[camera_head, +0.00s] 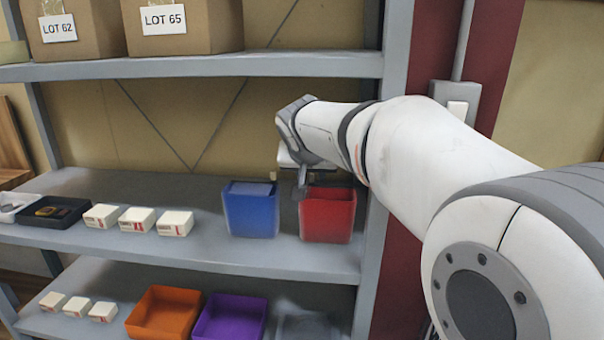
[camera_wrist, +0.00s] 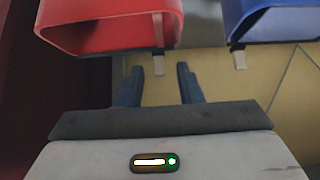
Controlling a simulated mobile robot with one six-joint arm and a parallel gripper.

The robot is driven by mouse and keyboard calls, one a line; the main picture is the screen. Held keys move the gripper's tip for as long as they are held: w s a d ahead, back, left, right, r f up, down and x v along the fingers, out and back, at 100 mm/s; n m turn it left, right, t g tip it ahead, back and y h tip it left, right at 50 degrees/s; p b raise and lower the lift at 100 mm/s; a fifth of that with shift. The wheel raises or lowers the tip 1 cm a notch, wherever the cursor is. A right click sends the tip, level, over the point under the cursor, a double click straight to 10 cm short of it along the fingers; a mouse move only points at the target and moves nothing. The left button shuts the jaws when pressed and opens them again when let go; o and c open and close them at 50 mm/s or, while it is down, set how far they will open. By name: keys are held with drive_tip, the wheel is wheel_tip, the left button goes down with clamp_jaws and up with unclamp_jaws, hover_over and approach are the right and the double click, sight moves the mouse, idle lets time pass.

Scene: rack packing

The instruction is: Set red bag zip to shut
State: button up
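The red bag (camera_head: 327,216) stands upright at the right end of the middle shelf. In the wrist view the red bag (camera_wrist: 108,42) is at the upper left, and its mouth looks open. A small pale zip pull (camera_wrist: 158,63) hangs at the right end of its rim. My gripper (camera_wrist: 159,69) is open, with one dark finger on each side of the pull. I cannot tell whether either finger touches it. In the head view my gripper (camera_head: 303,182) is by the top of the red bag, partly hidden by my wrist.
A blue bag (camera_head: 251,209) stands close to the left of the red bag, with its own pull (camera_wrist: 239,59). White boxes (camera_head: 137,220) and a black tray (camera_head: 52,211) are further left. Orange (camera_head: 164,315) and purple (camera_head: 230,319) containers sit below. A rack post (camera_head: 385,150) is at right.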

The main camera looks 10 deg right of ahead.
drive_tip(key=shift+w+f, duration=0.1)
drive_tip(key=shift+f, duration=0.05)
drive_tip(key=shift+c, duration=0.4)
clamp_jaws()
